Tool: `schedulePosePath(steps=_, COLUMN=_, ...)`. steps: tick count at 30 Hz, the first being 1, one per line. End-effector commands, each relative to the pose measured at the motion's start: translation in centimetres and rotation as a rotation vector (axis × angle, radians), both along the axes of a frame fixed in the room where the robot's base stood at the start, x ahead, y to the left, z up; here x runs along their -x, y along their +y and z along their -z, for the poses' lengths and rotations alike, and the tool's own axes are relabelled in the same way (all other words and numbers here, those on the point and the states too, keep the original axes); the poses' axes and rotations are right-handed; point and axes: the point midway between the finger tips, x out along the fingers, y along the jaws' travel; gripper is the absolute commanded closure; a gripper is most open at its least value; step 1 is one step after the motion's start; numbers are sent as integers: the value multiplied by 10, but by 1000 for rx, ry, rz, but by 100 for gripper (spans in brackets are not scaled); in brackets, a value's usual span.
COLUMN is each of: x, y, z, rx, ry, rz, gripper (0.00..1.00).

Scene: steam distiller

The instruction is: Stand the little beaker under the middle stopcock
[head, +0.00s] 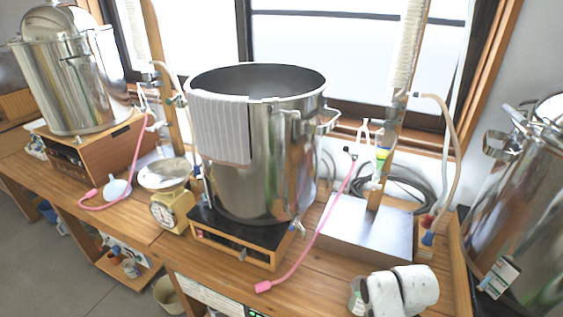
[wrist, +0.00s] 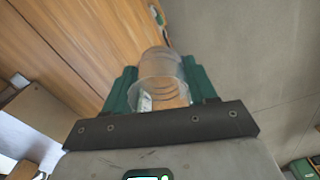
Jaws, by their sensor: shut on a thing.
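In the wrist view a small clear beaker (wrist: 160,66) sits between the two green fingers of my gripper (wrist: 162,88), which is shut on it. Its rim and ringed wall show, and I see no contents that I can make out. In the head view, glassware with small fittings (head: 376,172) hangs on the wooden post right of the middle pot, above a grey metal box. More glassware (head: 147,108) is by the left post. The stopcocks are too small to tell apart.
A large steel pot (head: 262,185) stands on a burner in the middle. A yellow scale (head: 172,205) is left of it. A pink tube (head: 318,235) hangs across the front right. The grey box (head: 365,232) has a bare top. Another pot (head: 515,220) stands at right.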

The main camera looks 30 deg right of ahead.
Motion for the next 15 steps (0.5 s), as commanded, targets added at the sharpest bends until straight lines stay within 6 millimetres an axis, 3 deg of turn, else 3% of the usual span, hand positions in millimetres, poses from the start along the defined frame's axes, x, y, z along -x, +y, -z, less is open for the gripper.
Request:
schedulePosePath(steps=12, x=-13, y=38, z=17, rx=-6, ry=-1, rz=98, gripper=74)
schedulePosePath(steps=15, x=-13, y=39, z=17, rx=2, ry=1, rz=104, gripper=74)
